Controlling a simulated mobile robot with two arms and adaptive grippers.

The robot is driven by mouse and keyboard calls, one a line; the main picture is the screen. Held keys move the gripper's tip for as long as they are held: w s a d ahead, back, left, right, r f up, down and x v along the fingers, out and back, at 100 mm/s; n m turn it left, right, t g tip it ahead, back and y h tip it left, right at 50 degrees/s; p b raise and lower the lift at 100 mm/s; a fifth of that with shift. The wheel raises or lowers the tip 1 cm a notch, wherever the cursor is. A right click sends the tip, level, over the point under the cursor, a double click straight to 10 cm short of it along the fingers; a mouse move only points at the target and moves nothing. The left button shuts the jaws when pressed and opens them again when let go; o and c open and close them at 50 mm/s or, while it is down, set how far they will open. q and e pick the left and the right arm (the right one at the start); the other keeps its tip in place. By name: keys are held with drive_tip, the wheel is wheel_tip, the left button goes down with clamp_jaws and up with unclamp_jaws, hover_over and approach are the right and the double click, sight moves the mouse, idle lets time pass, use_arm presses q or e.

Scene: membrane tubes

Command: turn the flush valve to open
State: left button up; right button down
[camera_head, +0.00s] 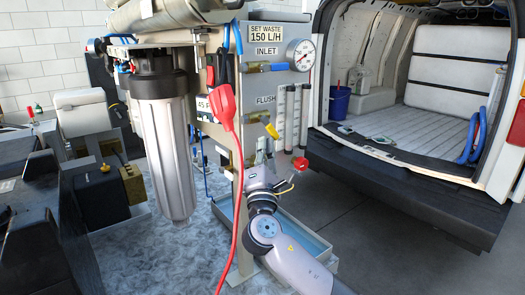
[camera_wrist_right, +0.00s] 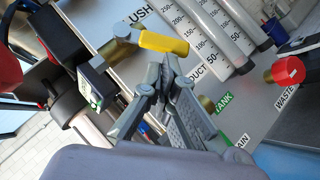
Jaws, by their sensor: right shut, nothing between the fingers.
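The flush valve has a brass body and a yellow lever (camera_head: 271,130), just under the FLUSH label on the panel. In the right wrist view its yellow lever (camera_wrist_right: 165,43) runs to the right from the brass body (camera_wrist_right: 120,48), below the partly visible label. My right gripper (camera_head: 262,150) is just below the lever in the head view. In the wrist view my right gripper (camera_wrist_right: 170,65) is shut and empty, its tips close to the lever; whether they touch it I cannot tell. My left gripper is not in view.
Clear flow tubes (camera_head: 290,115) stand right of the valve. A red valve knob (camera_head: 300,164) is lower right. A red clamp and cable (camera_head: 224,108) hang left of the valve. A pressure gauge (camera_head: 300,54) and blue-handled inlet valve (camera_head: 270,67) are above. A shallow tray (camera_head: 318,243) lies below.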

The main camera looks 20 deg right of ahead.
drive_tip(key=d+n+t+y+b, duration=0.1)
drive_tip(key=n+y+b, duration=0.2)
drive_tip(key=n+b, duration=0.1)
drive_tip(key=w+d+r+n+t+y+b, duration=0.1)
drive_tip(key=d+n+t+y+b, duration=0.1)
drive_tip(key=n+y+b, duration=0.2)
drive_tip(key=w+d+n+t+y+b, duration=0.1)
drive_tip(key=d+n+y+b, duration=0.1)
drive_tip(key=n+y+b, duration=0.2)
drive_tip(key=shift+d+r+n+t+b, duration=0.1)
drive_tip(key=shift+r+n+t+b, duration=0.25)
drive_tip(key=shift+n+b, duration=1.2)
drive_tip(key=shift+r+m+b, duration=0.15)
drive_tip(key=shift+m+b, duration=0.4)
